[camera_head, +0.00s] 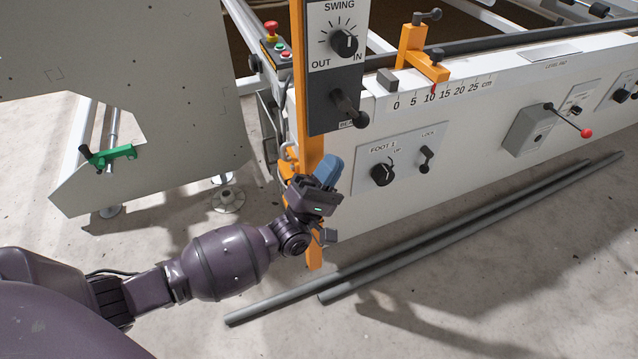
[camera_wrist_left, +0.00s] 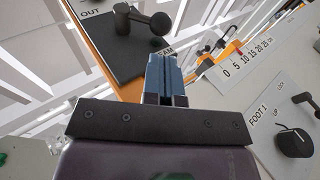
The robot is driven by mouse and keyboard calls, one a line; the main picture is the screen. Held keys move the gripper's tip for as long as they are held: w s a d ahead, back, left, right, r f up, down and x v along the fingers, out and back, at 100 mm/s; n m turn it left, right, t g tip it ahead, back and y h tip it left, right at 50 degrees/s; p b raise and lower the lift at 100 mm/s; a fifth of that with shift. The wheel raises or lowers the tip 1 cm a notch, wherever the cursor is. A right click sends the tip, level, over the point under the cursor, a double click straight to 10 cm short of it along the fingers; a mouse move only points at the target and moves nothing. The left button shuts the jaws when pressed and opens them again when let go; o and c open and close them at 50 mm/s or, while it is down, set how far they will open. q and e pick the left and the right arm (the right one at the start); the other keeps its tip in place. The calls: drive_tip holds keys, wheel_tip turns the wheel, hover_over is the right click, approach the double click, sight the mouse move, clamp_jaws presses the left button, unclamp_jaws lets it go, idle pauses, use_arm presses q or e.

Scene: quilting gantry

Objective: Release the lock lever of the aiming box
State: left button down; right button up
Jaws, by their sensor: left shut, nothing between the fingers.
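The dark box with a white SWING dial plate (camera_head: 337,32), which I take to be the aiming box, is mounted on the orange post (camera_head: 304,140). A black lever with a ball end (camera_head: 350,107) sticks out of its lower face. In the left wrist view the lever (camera_wrist_left: 140,18) is just beyond my fingertips, above a partly hidden label. My left gripper (camera_head: 328,168) has blue fingers and is shut and empty. It is below the lever, in front of the post, apart from the lever. In the left wrist view its fingers (camera_wrist_left: 164,72) are together. My right gripper is out of view.
A FOOT 1 panel (camera_head: 402,160) with a knob and a small LOCK lever (camera_head: 426,158) is on the white beam to the right. Grey bars (camera_head: 440,235) lie on the floor below. A white plate with a green clamp (camera_head: 112,156) stands at left.

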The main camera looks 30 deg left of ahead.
sight(351, 111)
use_arm(q)
drive_tip(key=x, duration=0.6)
